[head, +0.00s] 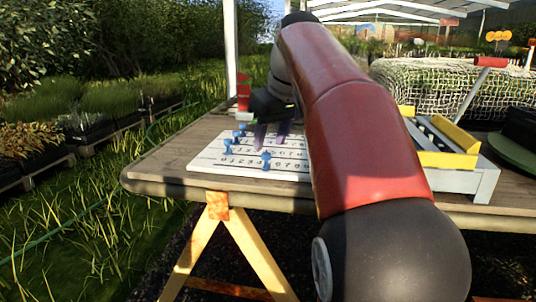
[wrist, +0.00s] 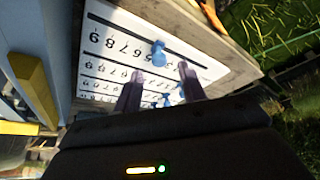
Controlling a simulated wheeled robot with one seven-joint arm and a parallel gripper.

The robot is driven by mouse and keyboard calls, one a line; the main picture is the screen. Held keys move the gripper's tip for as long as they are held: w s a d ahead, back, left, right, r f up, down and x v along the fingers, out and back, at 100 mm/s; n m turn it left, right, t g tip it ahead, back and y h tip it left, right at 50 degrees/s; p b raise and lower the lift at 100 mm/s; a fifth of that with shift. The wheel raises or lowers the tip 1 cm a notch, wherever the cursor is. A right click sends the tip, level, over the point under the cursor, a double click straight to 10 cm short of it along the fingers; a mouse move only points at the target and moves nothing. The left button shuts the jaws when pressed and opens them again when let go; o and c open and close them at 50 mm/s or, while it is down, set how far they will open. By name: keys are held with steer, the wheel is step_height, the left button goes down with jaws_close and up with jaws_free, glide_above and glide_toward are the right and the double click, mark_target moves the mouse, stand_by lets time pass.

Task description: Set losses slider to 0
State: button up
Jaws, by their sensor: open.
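The white slider board (head: 205,160) lies on the wooden table, with rows of printed digits beside dark slots. Several blue slider knobs stand on it, one in the front row (head: 266,160) and others toward its left side (head: 228,146). In the wrist view, one blue knob (wrist: 158,53) stands in the outermost row, beyond my fingertips. More blue shows between and behind the fingers. My gripper (head: 271,136) is open above the board, its two fingers (wrist: 160,85) apart with nothing visibly held. Row names are too small to read, so I cannot tell which slider is losses.
A grey and yellow tray (head: 468,182) stands right of the board, with a dark round item (head: 519,135) beyond it. A red object (head: 243,92) stands behind the board. A net-covered block (head: 430,88) is at the back. The table's front left corner is bare.

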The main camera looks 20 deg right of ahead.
mark_target(266, 153)
steer(key=shift+b+x, duration=0.35)
steer(key=shift+x, duration=1.35)
steer(key=shift+c, duration=0.3)
jaws_close()
